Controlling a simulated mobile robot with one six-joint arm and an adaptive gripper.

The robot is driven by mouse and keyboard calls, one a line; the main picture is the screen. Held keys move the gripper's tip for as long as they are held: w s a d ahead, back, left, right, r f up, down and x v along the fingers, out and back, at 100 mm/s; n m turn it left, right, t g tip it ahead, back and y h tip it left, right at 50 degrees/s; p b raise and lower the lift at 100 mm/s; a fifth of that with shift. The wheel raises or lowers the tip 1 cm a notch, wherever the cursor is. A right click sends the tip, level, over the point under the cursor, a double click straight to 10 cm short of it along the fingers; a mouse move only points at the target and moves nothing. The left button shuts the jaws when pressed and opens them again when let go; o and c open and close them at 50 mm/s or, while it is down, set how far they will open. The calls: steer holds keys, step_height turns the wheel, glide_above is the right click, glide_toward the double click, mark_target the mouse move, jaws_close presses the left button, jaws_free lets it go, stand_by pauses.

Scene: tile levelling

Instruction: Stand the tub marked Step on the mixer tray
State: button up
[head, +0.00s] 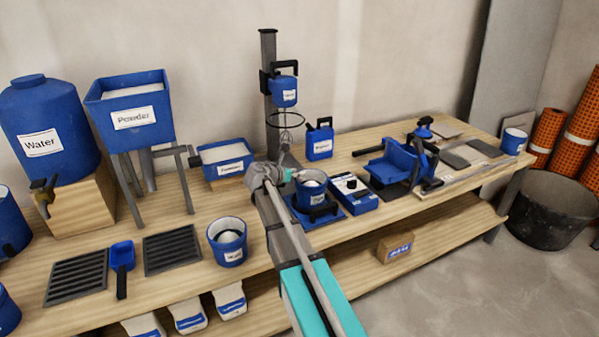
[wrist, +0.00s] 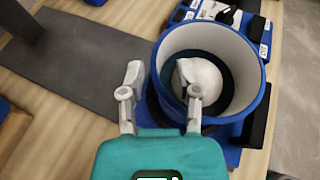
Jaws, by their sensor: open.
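A blue tub with a pale inside and a white lump in it (head: 312,184) stands at a blue tray (head: 342,219) below the mixer stand; its label is too small to read surely as Step. The tub (wrist: 258,62) fills the upper right of the wrist view. My gripper (wrist: 160,75) is open at its near left rim. One finger appears outside the wall and the other over the tub's mouth; I cannot tell whether they touch it. In the head view my arm partly hides the tray and the gripper (head: 281,175).
A blue box with a dial (head: 352,193) is close right of the tub. Another blue tub (head: 228,241) stands at front left, and one (head: 514,141) at the far right end.

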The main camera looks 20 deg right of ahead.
steer(key=p+v, duration=0.3)
steer(key=v, duration=0.7)
steer(key=shift+s+f, duration=0.1)
stand_by(0.3)
steer(key=s+a+f+m+g+y, duration=0.1)
steer(key=s+f+m+y, duration=0.1)
steer(key=s+m, duration=0.2)
steer(key=s+a+f+m+g+y, duration=0.1)
steer(key=s+f+m+y, duration=0.1)
steer(key=s+f+m, duration=0.1)
steer(key=s+a+f+m+g+y, duration=0.1)
steer(key=s+f+m+y, duration=0.1)
steer(key=s+m, duration=0.4)
steer(key=shift+s+a+f, duration=0.35)
steer(key=shift+s+f, duration=0.15)
steer(key=shift+f, duration=0.25)
steer(key=s+a+f+m+g+y, duration=0.2)
steer(key=s+a+f+m+y, duration=0.1)
steer(key=s+a+m+y, duration=0.3)
steer(key=shift+s+a+m, duration=0.95)
steer(key=shift+s+m, duration=1.45)
steer(key=shift+s, duration=0.35)
